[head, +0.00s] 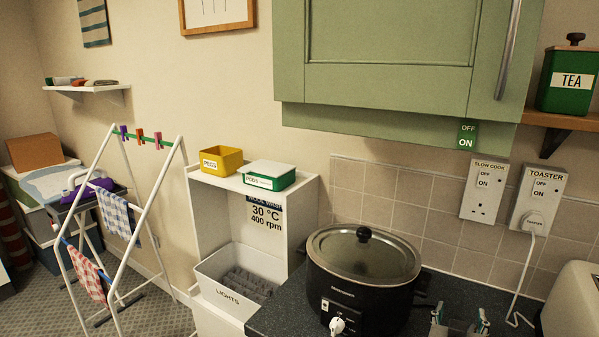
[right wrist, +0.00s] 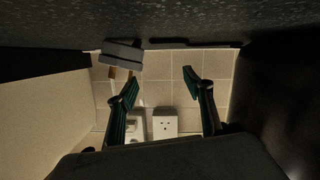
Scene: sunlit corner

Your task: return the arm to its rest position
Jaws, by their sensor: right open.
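My right gripper (head: 460,316) shows at the bottom edge of the head view, over the dark worktop between the slow cooker and the toaster. Its two teal-tipped fingers stand apart with nothing between them. In the right wrist view the fingers (right wrist: 160,84) are spread, with the tiled wall and sockets behind. Most of the right arm is out of the head view. My left gripper is not in view.
The black slow cooker (head: 362,275) stands left of my right gripper, the cream toaster (head: 575,303) right. The toaster's white cord (head: 522,285) hangs close by. The green cupboard (head: 400,65) overhangs the worktop (head: 285,315). A grey object (right wrist: 122,53), unclear, shows near one finger.

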